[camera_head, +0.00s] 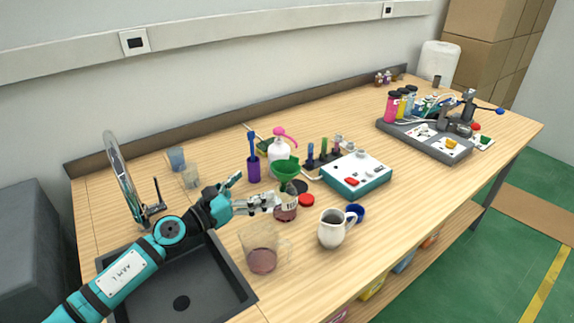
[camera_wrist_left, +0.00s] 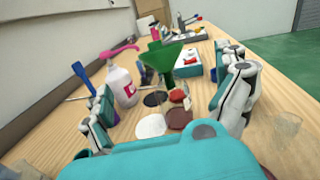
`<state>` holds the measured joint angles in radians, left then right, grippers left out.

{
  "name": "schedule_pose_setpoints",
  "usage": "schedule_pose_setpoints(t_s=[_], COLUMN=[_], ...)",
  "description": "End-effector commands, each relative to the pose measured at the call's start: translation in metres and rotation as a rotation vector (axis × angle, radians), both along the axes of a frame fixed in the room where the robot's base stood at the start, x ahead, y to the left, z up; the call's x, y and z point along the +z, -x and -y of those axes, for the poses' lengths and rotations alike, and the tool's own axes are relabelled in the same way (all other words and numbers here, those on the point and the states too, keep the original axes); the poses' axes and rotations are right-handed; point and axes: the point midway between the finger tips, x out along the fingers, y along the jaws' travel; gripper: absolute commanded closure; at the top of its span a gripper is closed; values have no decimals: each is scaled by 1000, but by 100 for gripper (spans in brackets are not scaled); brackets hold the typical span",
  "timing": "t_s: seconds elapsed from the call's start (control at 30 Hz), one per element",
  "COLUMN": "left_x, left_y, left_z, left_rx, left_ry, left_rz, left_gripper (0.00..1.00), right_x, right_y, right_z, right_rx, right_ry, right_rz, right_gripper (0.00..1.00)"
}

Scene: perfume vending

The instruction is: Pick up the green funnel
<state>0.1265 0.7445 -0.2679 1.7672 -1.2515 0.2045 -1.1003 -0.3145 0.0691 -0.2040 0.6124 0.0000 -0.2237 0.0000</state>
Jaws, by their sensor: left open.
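The green funnel (camera_head: 285,168) has its wide cone up and its spout down over a clear container with dark reddish liquid (camera_head: 286,212), near the middle of the table. In the left wrist view the funnel (camera_wrist_left: 163,58) stands upright ahead, between the two spread fingers and slightly beyond them. My left gripper (camera_head: 258,190) is open and empty, just left of the funnel and its container. The left gripper also shows in the left wrist view (camera_wrist_left: 170,103). The funnel's spout tip is hard to make out. My right gripper is not in view.
A white bottle with pink pump (camera_head: 278,150) stands close behind the funnel. A beaker (camera_head: 262,258) and a white pitcher (camera_head: 332,232) stand in front. A red cap (camera_head: 306,200), a teal-and-white device (camera_head: 356,175) and a purple holder (camera_head: 254,170) are nearby. A dark sink (camera_head: 228,287) lies under my arm.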

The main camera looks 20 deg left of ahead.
Motion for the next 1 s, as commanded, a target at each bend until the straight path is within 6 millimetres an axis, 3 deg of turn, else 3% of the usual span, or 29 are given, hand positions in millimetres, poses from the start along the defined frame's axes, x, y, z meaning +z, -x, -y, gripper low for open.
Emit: schedule_pose_setpoints(t_s=[0.1, 0.33, 0.47, 0.73, 1.0], left_x=[5, 1, 3, 5, 4], left_y=[-23, -45, -52, -85, -90], left_z=[13, 26, 30, 50, 53], left_rx=[1, -1, -1, 0, -1], left_ry=[5, 1, 2, 1, 0], left_rz=[2, 0, 0, 0, -1], left_gripper=[0, 0, 0, 0, 0], right_x=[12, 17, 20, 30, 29], right_y=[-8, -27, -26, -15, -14], right_z=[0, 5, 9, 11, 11], right_rx=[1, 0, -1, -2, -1], right_ry=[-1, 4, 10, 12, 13], right_rz=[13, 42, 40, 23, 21], right_gripper=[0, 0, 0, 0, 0])
